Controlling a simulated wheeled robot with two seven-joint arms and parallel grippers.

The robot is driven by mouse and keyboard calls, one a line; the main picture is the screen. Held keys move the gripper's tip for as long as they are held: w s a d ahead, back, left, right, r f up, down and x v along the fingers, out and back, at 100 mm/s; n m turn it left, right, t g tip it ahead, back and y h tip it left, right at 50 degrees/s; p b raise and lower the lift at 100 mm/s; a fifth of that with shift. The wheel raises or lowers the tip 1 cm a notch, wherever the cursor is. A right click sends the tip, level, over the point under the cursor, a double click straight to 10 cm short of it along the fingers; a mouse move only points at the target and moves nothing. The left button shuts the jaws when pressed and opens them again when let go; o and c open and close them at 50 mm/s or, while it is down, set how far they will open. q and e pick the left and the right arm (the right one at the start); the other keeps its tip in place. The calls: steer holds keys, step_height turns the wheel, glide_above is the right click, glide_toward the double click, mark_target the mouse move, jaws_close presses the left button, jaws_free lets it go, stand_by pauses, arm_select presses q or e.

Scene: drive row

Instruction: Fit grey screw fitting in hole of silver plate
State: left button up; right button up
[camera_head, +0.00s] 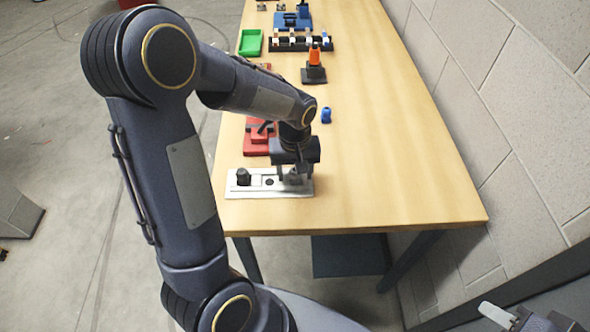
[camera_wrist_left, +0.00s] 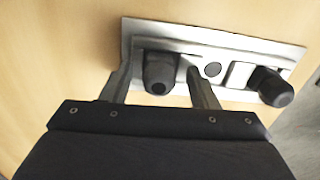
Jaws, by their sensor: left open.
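The silver plate (camera_head: 258,191) lies near the front edge of the wooden table; it also shows in the left wrist view (camera_wrist_left: 180,32). A dark fitting (camera_head: 243,176) stands at its left end, and it also shows in the left wrist view (camera_wrist_left: 272,87). A grey screw fitting (camera_wrist_left: 160,73) is at the plate's other end. A dark round spot, seemingly a hole (camera_wrist_left: 212,69), is between them. My left gripper (camera_wrist_left: 155,78) is open, its fingers on either side of the grey fitting; contact is unclear. My right gripper (camera_head: 530,320) is partly visible at the lower right corner.
A red block (camera_head: 258,146) sits just behind the plate, with a small blue piece (camera_head: 326,115) farther right. An orange-topped stand (camera_head: 315,66), green tray (camera_head: 250,42) and black rack (camera_head: 288,44) are farther back. The table's right side is clear beside a wall (camera_head: 480,80).

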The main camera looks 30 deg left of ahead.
arm_select(q)
step_height(320, 180, up, 7)
steer(key=shift+r, duration=0.4)
stand_by(0.5)
steer(key=shift+s+r, duration=0.25)
steer(key=shift+s, duration=0.05)
steer(key=s+d+r+m+t+h, duration=0.2)
steer(key=s, duration=0.6)
steer(key=s+d+r+m+t+h, duration=0.1)
steer(key=s+d+r+m+t, duration=0.1)
steer(key=s, duration=0.6)
steer(key=shift+s+d+r+m+t+h, duration=0.15)
steer(key=shift+s+r+m+t+h, duration=0.2)
steer(key=shift+m+t, duration=0.35)
